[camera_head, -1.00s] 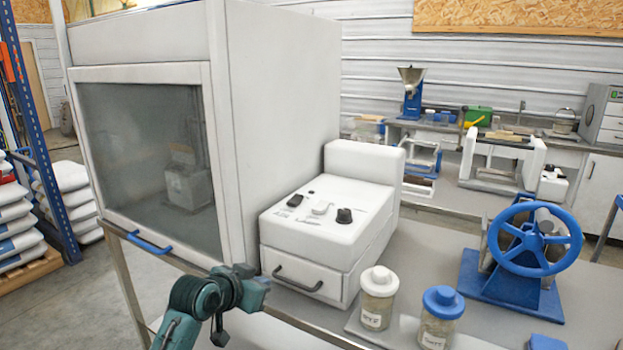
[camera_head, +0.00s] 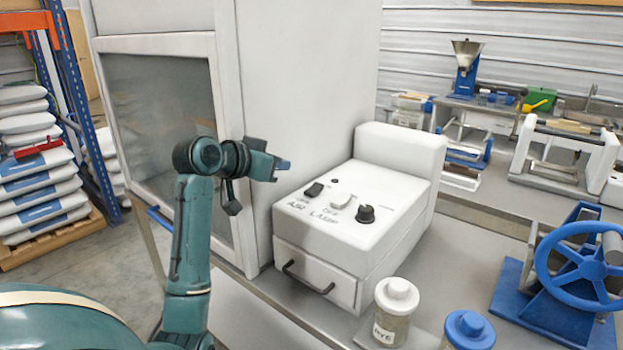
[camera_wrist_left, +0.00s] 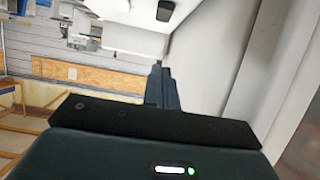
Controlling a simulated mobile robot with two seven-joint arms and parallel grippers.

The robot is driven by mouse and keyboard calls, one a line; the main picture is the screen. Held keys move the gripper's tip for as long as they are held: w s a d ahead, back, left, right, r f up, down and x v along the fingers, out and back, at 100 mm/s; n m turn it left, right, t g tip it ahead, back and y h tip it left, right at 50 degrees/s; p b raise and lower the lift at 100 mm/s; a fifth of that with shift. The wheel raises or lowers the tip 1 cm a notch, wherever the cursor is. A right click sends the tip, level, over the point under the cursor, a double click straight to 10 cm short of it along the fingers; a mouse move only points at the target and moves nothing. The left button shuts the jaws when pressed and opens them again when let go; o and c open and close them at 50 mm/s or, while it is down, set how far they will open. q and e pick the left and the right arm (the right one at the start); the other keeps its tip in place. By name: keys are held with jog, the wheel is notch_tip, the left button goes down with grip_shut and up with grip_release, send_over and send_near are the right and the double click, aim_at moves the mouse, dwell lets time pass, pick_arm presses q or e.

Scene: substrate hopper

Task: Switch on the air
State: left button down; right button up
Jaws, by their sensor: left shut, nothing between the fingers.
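The white control box (camera_head: 345,235) stands on the bench right of the cabinet. Its sloped top carries a black rocker switch (camera_head: 314,189), a pale switch (camera_head: 342,200) and a black knob (camera_head: 366,213). Lettering below them seems to read AIR at left and LAMP beside it. My left gripper (camera_head: 286,164) is shut and empty, above and left of the rocker switch, apart from it. In the left wrist view its closed fingers (camera_wrist_left: 161,85) point toward the white box, where a dark switch (camera_wrist_left: 165,10) shows at the top edge. My right gripper is out of view.
The tall white cabinet (camera_head: 300,90) with a glazed front (camera_head: 165,120) rises just behind my left gripper. A white-lidded jar (camera_head: 396,310), a blue-lidded jar (camera_head: 469,330) and a blue handwheel device (camera_head: 575,270) stand to the right. Space above the box is free.

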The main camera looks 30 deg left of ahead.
pick_arm(q)
jog(key=p, duration=0.2)
send_over(311, 190)
jog(key=s, duration=0.2)
notch_tip(311, 190, down, 4)
jog(key=shift+w+a+r, duration=0.1)
jog(key=shift+r, duration=0.15)
jog(key=f, duration=0.1)
jog(key=w+f, duration=0.1)
jog(key=f, duration=0.1)
jog(key=shift+w+f, duration=0.1)
jog(key=shift+w, duration=0.2)
jog(key=shift+w+f+p, duration=0.15)
jog(key=shift+f+p, duration=0.15)
jog(key=shift+f, duration=0.15)
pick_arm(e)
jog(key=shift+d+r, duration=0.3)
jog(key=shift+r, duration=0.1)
